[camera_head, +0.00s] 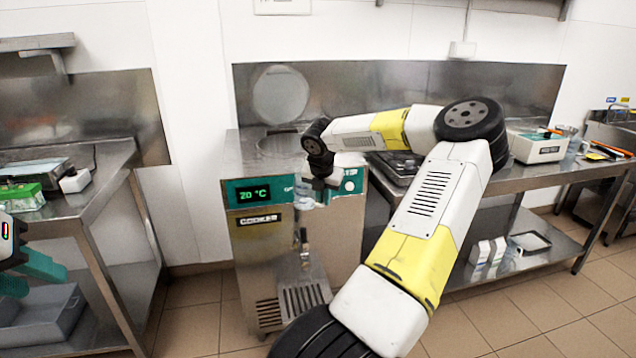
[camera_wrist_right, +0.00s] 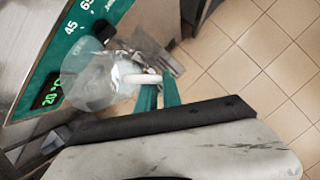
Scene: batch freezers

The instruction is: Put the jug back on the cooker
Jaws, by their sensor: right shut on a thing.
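The cooker (camera_head: 275,255) is a steel cabinet with a green panel reading 20 °C, a front tap and a slatted drip shelf (camera_head: 303,297). My right gripper (camera_wrist_right: 158,92) has its green fingers shut on the white handle of the clear jug (camera_wrist_right: 90,82). In the head view my arm partly covers the jug (camera_head: 304,196), which shows in front of the cooker's panel, above the tap (camera_head: 304,240). I cannot tell whether it touches the cooker. My left gripper (camera_head: 28,275) is at the left edge, partly cut off, with fingers apart and empty.
The cooker's round lid (camera_head: 280,95) stands raised at the back. A steel table (camera_head: 100,165) is on the left, and another (camera_head: 540,172) with a white device (camera_head: 538,145) is on the right. The tiled floor (camera_head: 480,320) in front is clear.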

